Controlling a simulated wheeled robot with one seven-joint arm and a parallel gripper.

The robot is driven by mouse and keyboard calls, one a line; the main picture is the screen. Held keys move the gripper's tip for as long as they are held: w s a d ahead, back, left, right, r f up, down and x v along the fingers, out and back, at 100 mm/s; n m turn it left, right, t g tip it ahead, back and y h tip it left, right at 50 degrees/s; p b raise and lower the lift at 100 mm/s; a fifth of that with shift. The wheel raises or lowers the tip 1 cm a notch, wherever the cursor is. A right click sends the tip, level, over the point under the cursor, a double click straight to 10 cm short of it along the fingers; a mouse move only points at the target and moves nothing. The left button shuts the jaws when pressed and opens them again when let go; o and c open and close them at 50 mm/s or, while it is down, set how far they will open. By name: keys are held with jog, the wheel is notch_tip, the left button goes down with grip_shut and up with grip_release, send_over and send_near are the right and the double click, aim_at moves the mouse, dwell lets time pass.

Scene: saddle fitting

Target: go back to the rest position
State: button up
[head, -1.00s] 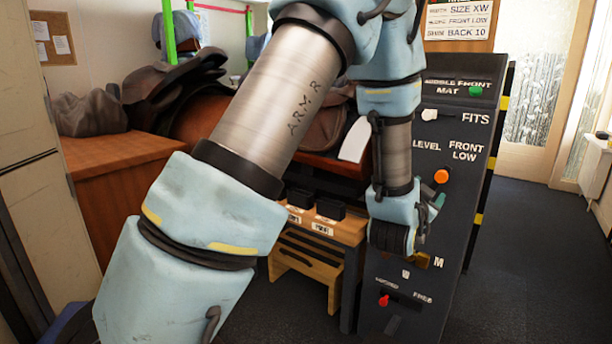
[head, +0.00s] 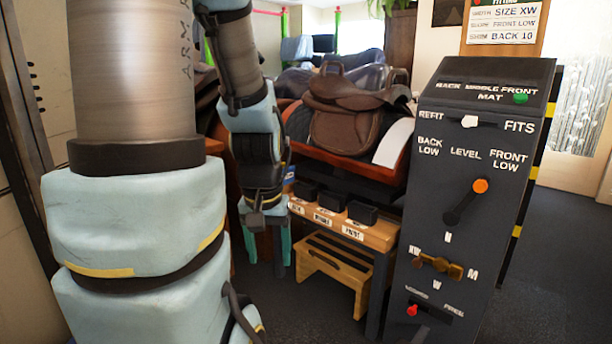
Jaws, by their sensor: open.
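My gripper (head: 266,247) hangs pointing down, left of the control panel and beside the low bench. Its two teal fingers are apart, with nothing seen between them. The dark control panel (head: 425,185) stands at right, clear of my gripper. Its orange-tipped lever (head: 480,186) points up and right, toward FRONT LOW. The brass knob (head: 440,266) sits among the width letters. The white slider (head: 469,121) is between REFIT and FITS. A red-tipped lever (head: 412,310) is low on the panel, and a green button (head: 520,97) is at top.
A brown saddle (head: 350,110) sits on a stand behind the bench. Several black blocks stand on the wooden bench (head: 380,236), with a small step stool (head: 335,268) below. A sign (head: 505,25) reads SIZE XW, FRONT LOW, BACK 10. Open floor lies right of the panel.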

notch_tip(320, 180, up, 23)
jog(key=p, duration=2.1)
jog(key=shift+w+d+f, duration=0.15)
